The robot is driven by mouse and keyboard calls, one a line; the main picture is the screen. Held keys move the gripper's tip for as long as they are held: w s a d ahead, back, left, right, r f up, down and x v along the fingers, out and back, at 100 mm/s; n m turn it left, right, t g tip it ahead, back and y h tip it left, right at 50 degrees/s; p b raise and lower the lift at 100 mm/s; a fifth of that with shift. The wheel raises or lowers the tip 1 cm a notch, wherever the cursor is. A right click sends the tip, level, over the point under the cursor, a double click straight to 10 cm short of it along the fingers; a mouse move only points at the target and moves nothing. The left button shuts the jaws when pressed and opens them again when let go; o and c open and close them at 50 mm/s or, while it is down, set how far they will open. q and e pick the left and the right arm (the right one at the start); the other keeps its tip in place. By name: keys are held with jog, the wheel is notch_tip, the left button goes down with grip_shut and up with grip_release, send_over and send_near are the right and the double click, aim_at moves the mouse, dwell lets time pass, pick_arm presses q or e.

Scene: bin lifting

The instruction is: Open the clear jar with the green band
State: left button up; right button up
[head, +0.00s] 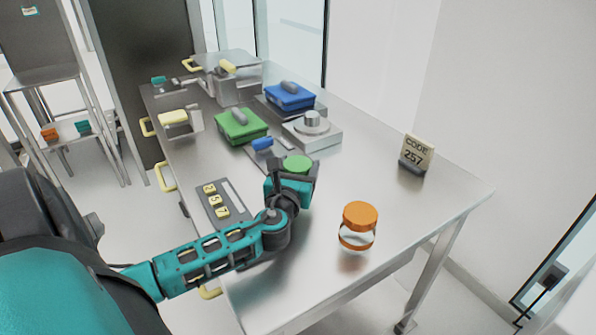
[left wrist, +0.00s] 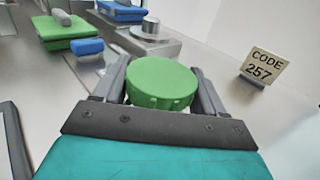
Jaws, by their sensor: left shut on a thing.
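A round green lid (head: 298,164) shows at the tip of my left gripper (head: 292,178) in the head view, over the middle of the steel table. In the left wrist view the green lid (left wrist: 162,82) sits between the two grey fingers of my left gripper (left wrist: 163,88), which are shut on its sides. The clear jar and its green band are hidden behind the gripper and lid, so I cannot tell whether the lid still sits on a jar. My right gripper is not in view.
A clear jar with an orange lid and band (head: 358,228) stands to the right of my arm. A "CODE 257" sign (head: 416,156) is at the right. Green (head: 240,125) and blue (head: 289,96) boxes, a grey scale-like block (head: 312,132) and a keypad (head: 219,201) are also on the table.

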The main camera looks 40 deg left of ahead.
pick_arm(q)
notch_tip(320, 180, up, 9)
jog(key=p, duration=0.2)
jog(key=shift+f+p, duration=0.2)
jog(key=shift+p, duration=0.15)
notch_tip(320, 180, up, 11)
jog(key=shift+f, duration=0.15)
jog(key=o, duration=0.7)
jog(key=c, duration=1)
